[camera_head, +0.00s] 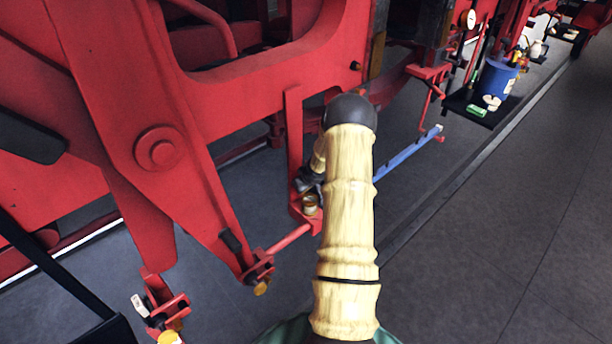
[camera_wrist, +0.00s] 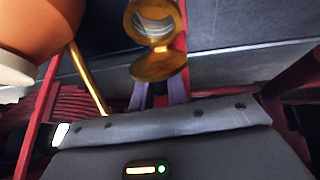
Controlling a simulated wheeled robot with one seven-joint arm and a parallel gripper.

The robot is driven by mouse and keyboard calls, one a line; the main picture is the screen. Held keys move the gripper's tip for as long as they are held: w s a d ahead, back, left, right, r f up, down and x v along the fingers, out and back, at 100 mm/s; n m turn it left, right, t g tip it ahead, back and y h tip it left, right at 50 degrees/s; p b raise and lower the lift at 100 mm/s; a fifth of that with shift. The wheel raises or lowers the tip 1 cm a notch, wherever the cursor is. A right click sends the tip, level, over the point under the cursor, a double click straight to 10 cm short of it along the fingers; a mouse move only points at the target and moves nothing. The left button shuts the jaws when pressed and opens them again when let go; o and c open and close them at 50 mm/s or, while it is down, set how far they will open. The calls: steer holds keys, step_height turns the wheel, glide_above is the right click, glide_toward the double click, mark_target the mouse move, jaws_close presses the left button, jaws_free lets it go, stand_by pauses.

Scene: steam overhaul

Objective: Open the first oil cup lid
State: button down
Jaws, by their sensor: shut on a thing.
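The oil cup (camera_wrist: 155,20) is a small round brass cup at the top middle of the wrist view, with its mouth uncovered and a pale inside showing. Its round brass lid (camera_wrist: 159,66) is swung open on the hinge side nearest me. My gripper (camera_wrist: 160,88) is shut on the lid's near edge; the exact contact is partly hidden behind the lid. In the head view the small cup (camera_head: 311,204) sits on a red bracket, and my gripper (camera_head: 308,182) is right above it, mostly hidden behind my cream-coloured arm.
A round orange body (camera_wrist: 40,25) with a thin brass rod (camera_wrist: 87,80) is close at the upper left of the wrist view. Red locomotive rods and frame (camera_head: 158,148) stand left of my arm. A blue bucket (camera_head: 496,80) stands at the back right. The right floor is clear.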

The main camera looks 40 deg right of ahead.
steer(key=shift+w+r+g+p, duration=0.4)
steer(key=shift+g+p, duration=0.2)
steer(key=shift+p, duration=1.55)
steer(key=shift+f+p, duration=0.1)
steer(key=shift+p, duration=0.2)
steer(key=shift+w+f+g+p, duration=0.2)
steer(key=shift+g+p, duration=0.1)
steer(key=shift+p, duration=0.1)
steer(key=c, duration=1.5)
jaws_free()
steer(key=shift+o, duration=0.2)
steer(key=shift+s+r, duration=0.1)
steer(key=shift+s, duration=0.05)
steer(key=b+v, duration=0.5)
steer(key=v, duration=1.2)
